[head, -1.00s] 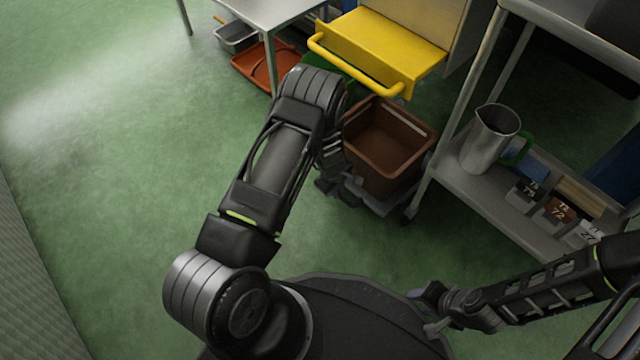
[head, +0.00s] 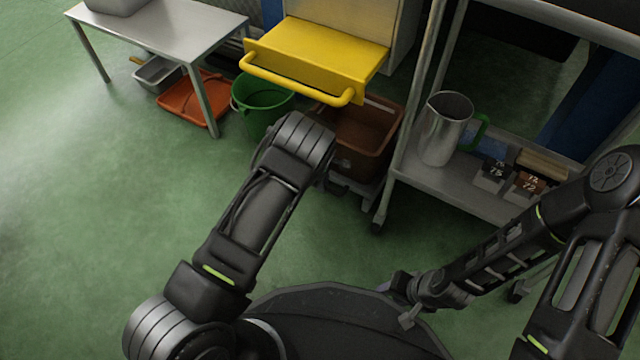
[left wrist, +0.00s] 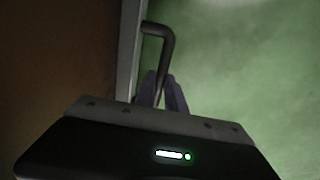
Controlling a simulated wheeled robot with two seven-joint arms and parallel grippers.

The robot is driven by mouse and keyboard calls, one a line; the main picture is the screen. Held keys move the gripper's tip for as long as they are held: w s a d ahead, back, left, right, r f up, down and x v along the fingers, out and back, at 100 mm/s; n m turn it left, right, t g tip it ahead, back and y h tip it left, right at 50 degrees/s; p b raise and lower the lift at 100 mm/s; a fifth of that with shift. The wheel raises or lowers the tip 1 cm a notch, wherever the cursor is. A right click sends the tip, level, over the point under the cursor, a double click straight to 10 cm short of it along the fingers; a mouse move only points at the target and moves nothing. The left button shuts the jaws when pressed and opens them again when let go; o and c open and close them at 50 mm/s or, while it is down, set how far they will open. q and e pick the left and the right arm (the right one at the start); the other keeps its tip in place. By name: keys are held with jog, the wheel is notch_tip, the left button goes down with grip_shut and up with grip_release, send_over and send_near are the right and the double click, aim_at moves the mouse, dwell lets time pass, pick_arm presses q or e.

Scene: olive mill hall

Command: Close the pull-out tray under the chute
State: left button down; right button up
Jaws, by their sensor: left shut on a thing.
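The pull-out tray (head: 369,190) is a grey low platform, with a brown bin (head: 372,130) standing on it. A yellow chute-like part (head: 320,48) with a yellow bar sticks out above and hides part of the bin. In the left wrist view, a dark bent bar handle (left wrist: 165,45) stands off the tray's grey edge (left wrist: 130,55), beside the brown bin wall. My left gripper (left wrist: 160,92) is shut on this handle. In the head view my own arm covers most of that gripper. My right gripper (head: 402,302) is low, away from the tray; its fingers are unclear.
A wheeled shelf cart (head: 455,197) with a metal jug (head: 444,135) stands close to the right of the bin. A green bucket (head: 262,103), a red-orange tray (head: 192,98) and a metal table (head: 165,32) are at the left. The green floor at front left is clear.

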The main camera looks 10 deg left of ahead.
pick_arm(q)
jog(key=c, duration=1.4)
grip_release()
jog(key=shift+w+d, duration=0.1)
jog(key=shift+w, duration=0.25)
jog(key=shift+s, duration=0.15)
